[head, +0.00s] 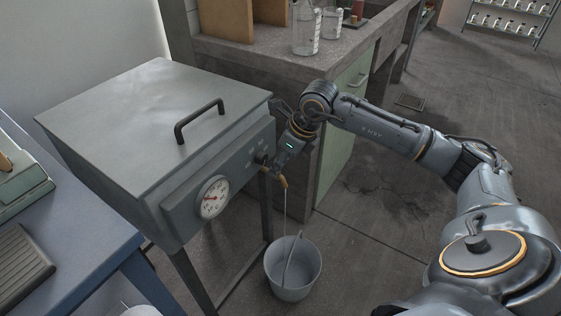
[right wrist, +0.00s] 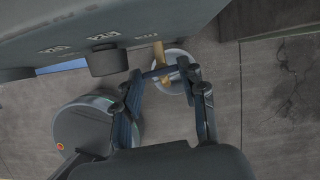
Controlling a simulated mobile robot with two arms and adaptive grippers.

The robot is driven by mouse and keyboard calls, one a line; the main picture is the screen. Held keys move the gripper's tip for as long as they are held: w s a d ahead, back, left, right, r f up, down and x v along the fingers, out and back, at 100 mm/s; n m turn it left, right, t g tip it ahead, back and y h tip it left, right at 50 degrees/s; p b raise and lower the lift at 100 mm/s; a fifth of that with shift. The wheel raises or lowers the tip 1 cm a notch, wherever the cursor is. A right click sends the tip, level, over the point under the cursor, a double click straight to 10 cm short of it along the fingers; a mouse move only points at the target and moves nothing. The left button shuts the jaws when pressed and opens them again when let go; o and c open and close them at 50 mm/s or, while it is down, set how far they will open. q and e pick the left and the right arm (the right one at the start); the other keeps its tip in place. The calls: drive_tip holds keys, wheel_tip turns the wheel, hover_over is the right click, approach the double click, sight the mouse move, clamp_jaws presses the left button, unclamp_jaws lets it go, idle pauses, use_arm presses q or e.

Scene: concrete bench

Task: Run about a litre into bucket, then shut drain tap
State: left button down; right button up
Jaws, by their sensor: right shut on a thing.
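The grey metal tank with a lid (head: 150,100) has a drain tap with a brass spout (head: 284,182) low on its front right. The spout also shows in the right wrist view (right wrist: 161,56). A thin pale stream runs down from the spout into the grey bucket (head: 285,288) on the floor. The bucket's rim also shows in the right wrist view (right wrist: 174,56). I cannot tell the water level. My left gripper is out of view.
A dial gauge (head: 213,198) and a black lid handle (head: 199,120) are on the tank. A concrete bench (head: 260,55) with glass beakers (head: 306,30) stands behind my right arm. A blue table (head: 75,235) is at the left. Floor right of the bucket is clear.

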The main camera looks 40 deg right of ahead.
drive_tip(key=shift+m+h, duration=0.3)
drive_tip(key=shift+m, duration=0.3)
drive_tip(key=o, duration=1.1)
drive_tip(key=shift+o, duration=0.2)
drive_tip(key=shift+r, duration=0.1)
drive_tip(key=shift+s+r, duration=0.15)
drive_tip(key=shift+r, duration=0.2)
drive_tip(key=v, duration=1.1)
drive_tip(key=shift+s, duration=0.2)
